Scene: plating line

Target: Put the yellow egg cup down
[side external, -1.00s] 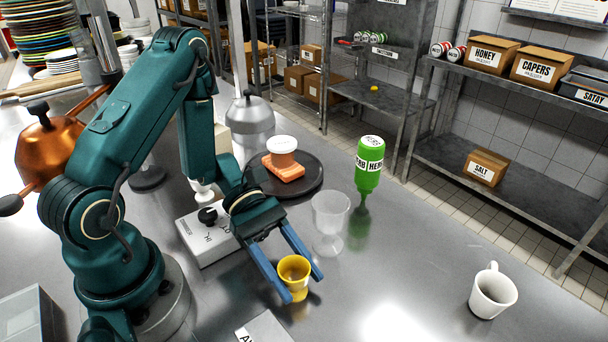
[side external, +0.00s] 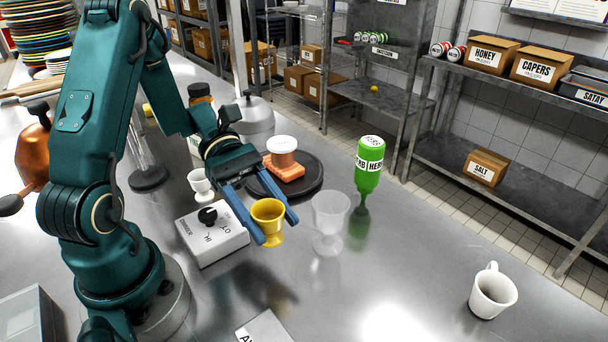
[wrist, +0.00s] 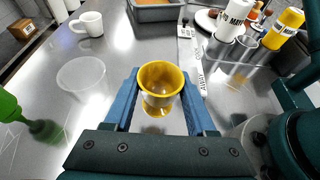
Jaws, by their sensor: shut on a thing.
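The yellow egg cup (side external: 268,212) is upright between the blue fingers of my gripper (side external: 279,222), which is shut on it. In the side view its foot appears near or just above the steel counter; I cannot tell whether it touches. In the wrist view the yellow egg cup (wrist: 160,82) sits between both fingers of my gripper (wrist: 162,88), with its open top toward the camera and its inside empty.
A clear goblet (side external: 330,222) stands close to the right of the egg cup. A white control box (side external: 212,243) with a black knob is to the left. Behind is a dark round plate (side external: 312,178) with salmon-coloured food. A green bottle (side external: 369,165) and white mug (side external: 492,292) stand further right.

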